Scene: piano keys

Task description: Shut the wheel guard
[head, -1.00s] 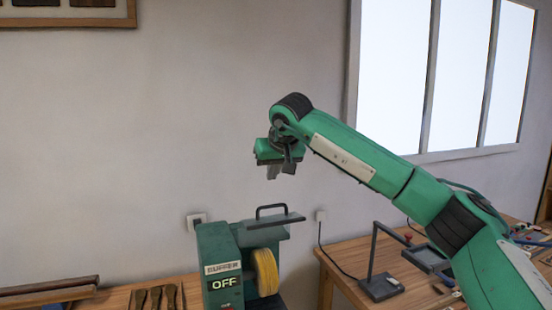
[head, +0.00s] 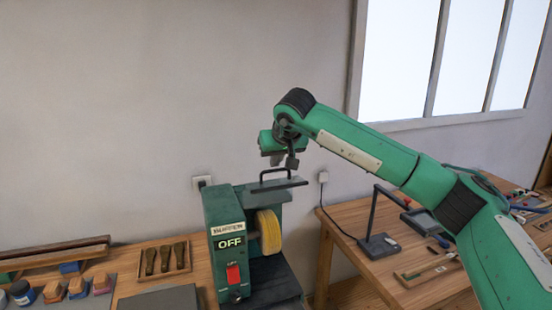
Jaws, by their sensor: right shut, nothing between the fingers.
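A green buffer machine (head: 224,215) stands on the wooden bench, marked OFF, with a red switch (head: 233,274) on its front. A yellow wheel (head: 268,232) sits at its right side. The wheel guard (head: 272,187) is a dark, flat plate over the wheel, with a black bar handle (head: 272,171) on top; it sticks out to the right. My right gripper (head: 285,161) is shut and empty, just above the handle's right end. I cannot tell whether it touches the handle. My left gripper is not in view.
A second table (head: 330,218) on the right holds a dark lamp-like stand (head: 377,243) and other tools. The wall behind is bare around a wall socket (head: 202,182).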

